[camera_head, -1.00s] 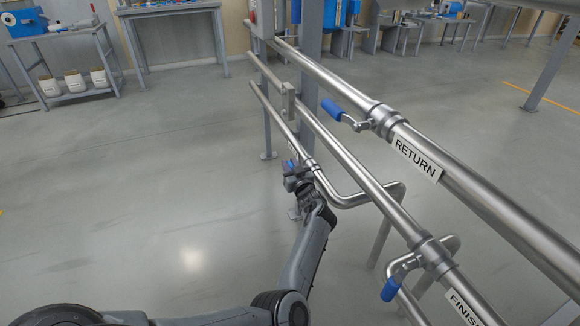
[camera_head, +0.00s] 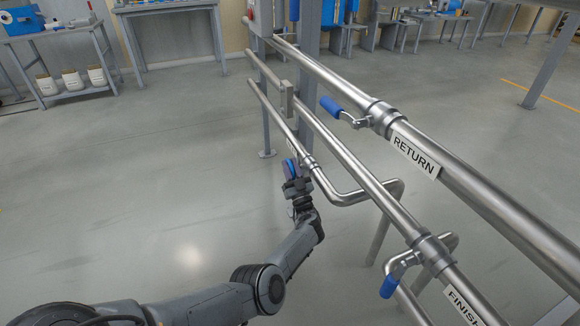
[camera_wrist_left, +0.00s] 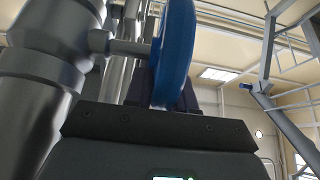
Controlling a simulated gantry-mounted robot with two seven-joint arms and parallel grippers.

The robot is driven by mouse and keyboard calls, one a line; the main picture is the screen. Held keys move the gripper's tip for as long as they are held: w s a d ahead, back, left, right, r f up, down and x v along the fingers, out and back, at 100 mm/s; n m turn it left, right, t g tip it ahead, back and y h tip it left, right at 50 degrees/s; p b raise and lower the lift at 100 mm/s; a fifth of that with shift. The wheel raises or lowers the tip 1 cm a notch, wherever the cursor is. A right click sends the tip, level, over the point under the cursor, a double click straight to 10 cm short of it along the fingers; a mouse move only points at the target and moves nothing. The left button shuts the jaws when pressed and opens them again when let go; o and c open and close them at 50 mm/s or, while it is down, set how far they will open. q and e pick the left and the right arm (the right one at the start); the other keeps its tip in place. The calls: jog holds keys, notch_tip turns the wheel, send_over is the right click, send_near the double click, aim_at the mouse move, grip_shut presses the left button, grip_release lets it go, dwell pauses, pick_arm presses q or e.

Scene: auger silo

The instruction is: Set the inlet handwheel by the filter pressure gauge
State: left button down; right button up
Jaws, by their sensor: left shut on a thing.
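The blue handwheel (camera_head: 291,168) is on the lowest steel pipe, at the middle of the head view, largely hidden behind my gripper. In the left wrist view the blue wheel rim (camera_wrist_left: 177,52) shows edge-on, joined by a short metal stem (camera_wrist_left: 125,46) to a thick grey pipe body on the left. My left gripper (camera_head: 293,182) is shut on the wheel's rim, and its dark fingers (camera_wrist_left: 145,86) show beside the rim in the wrist view. My right gripper is not in view. I see no filter pressure gauge in these frames.
The RETURN pipe (camera_head: 460,195) with a blue lever (camera_head: 331,108) runs above and right of the wheel. A lower pipe has another blue lever (camera_head: 390,287) near its FINISH label. A grey post (camera_head: 309,80) stands behind. The floor (camera_head: 150,190) at left is clear.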

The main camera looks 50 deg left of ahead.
pick_arm(q)
jog(key=shift+d+f+y, duration=0.15)
jog(key=shift+f+y, duration=0.05)
jog(key=shift+y, duration=0.2)
dwell(0.3)
jog(key=c, duration=1)
grip_release()
jog(key=shift+r, duration=0.1)
jog(key=shift+c, duration=0.2)
jog(key=v, duration=1.1)
jog(key=shift+s, duration=0.1)
